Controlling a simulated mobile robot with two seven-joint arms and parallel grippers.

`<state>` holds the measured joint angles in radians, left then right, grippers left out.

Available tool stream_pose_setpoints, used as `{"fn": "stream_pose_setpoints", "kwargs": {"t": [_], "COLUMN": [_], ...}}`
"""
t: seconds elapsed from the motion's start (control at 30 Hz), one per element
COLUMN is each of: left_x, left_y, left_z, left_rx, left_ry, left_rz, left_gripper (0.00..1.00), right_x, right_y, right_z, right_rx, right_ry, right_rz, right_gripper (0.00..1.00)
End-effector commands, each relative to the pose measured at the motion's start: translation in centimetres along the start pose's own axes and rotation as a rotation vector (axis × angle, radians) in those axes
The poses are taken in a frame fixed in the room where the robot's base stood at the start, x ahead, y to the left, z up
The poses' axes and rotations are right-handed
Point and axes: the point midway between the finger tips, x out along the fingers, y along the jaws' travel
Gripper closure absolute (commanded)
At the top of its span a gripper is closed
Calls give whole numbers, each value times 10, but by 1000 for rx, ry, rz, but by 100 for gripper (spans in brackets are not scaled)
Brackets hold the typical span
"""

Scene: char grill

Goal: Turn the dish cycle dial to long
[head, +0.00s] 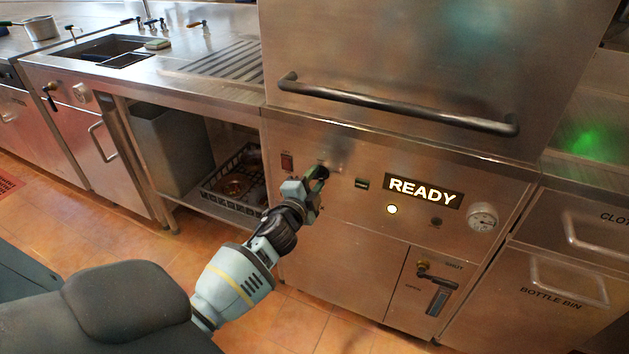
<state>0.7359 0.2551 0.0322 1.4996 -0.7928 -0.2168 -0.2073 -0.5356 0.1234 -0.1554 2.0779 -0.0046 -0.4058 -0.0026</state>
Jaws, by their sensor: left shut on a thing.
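The dishwasher front panel (345,215) stands ahead of me, with a lit READY display (423,191). My left gripper (318,177) is at the panel's upper left, between a red switch and a small dark button. It is shut on the dish cycle dial (323,173), a small dark knob mostly hidden by the fingers. The dial's markings and pointer cannot be read from here. My right gripper is not in view.
A long bar handle (395,104) crosses the hood above the panel. A red switch (287,162), a lit round lamp (392,209), a gauge (482,218) and a drain lever (438,298) are nearby. A rack (236,180) sits on the open shelf left.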

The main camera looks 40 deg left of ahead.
Motion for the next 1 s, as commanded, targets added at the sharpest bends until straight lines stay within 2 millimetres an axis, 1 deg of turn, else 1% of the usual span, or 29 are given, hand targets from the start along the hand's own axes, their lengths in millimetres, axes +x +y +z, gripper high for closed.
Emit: {"fn": "stream_pose_setpoints", "kwargs": {"t": [0.1,0.13,0.2,0.3,0.53,0.67,0.77,1.0], "left_x": [0,0,0,0,0,-5,-16,-52], "left_y": [0,0,0,0,0,0,1,0], "left_z": [0,0,0,0,0,0,0,0], "left_rx": [3,3,2,2,1,1,1,1], "left_ry": [0,0,0,0,0,0,0,0], "left_rz": [0,0,0,0,0,1,1,1], "left_gripper": [88,64,55,44,44,44,44,44], "right_x": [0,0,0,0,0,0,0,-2], "right_y": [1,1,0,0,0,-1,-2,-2], "right_z": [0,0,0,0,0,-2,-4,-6], "right_rx": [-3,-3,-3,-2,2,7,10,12], "right_ry": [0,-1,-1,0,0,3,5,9], "right_rz": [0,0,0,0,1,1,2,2], "right_gripper": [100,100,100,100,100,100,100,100]}}
